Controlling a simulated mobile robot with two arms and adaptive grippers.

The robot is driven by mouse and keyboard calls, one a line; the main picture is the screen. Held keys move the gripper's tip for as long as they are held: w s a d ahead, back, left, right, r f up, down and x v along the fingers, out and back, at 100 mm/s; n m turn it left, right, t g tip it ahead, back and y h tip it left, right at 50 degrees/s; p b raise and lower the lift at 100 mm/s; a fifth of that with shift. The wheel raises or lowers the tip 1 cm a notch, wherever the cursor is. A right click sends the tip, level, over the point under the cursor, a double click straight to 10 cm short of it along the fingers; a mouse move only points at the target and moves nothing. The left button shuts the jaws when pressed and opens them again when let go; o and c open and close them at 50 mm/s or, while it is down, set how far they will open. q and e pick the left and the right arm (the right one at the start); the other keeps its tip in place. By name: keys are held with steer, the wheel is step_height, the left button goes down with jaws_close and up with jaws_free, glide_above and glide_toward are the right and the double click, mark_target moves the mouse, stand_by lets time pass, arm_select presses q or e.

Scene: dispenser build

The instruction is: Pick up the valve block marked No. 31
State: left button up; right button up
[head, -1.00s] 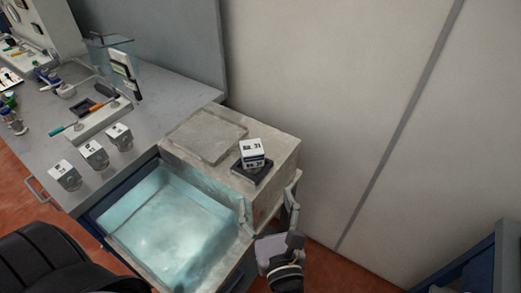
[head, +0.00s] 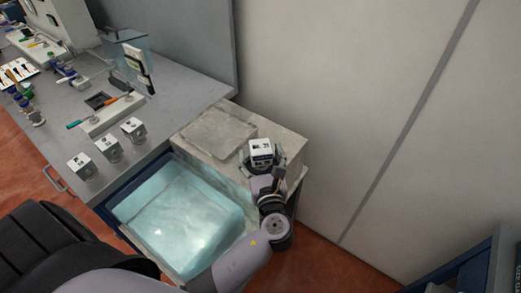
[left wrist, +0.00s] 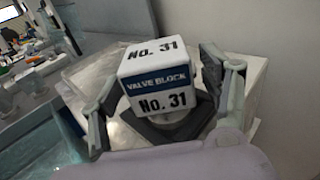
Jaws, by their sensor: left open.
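The valve block marked No. 31 (head: 261,148) is a white cube with a blue band. In the left wrist view the block (left wrist: 161,80) shows "No. 31" on its top and front, and "VALVE BLOCK" on the band. My left gripper (head: 264,165) is open, with one finger on each side of the block. In the left wrist view the gripper (left wrist: 165,92) shows gaps between both fingers and the block. My right gripper is not seen.
The basin of clear water (head: 185,215) lies left of the ledge. Several similar small blocks, one of them here (head: 133,130), stand along the grey bench (head: 185,100). A pale wall (head: 330,100) rises close behind the ledge.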

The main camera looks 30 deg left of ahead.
arm_select(q)
steer(key=shift+w+a+f, duration=0.1)
steer(key=shift+w+a, duration=0.15)
steer(key=shift+w, duration=0.15)
steer(key=shift+s, duration=0.1)
steer(key=shift+c, duration=0.7)
jaws_close()
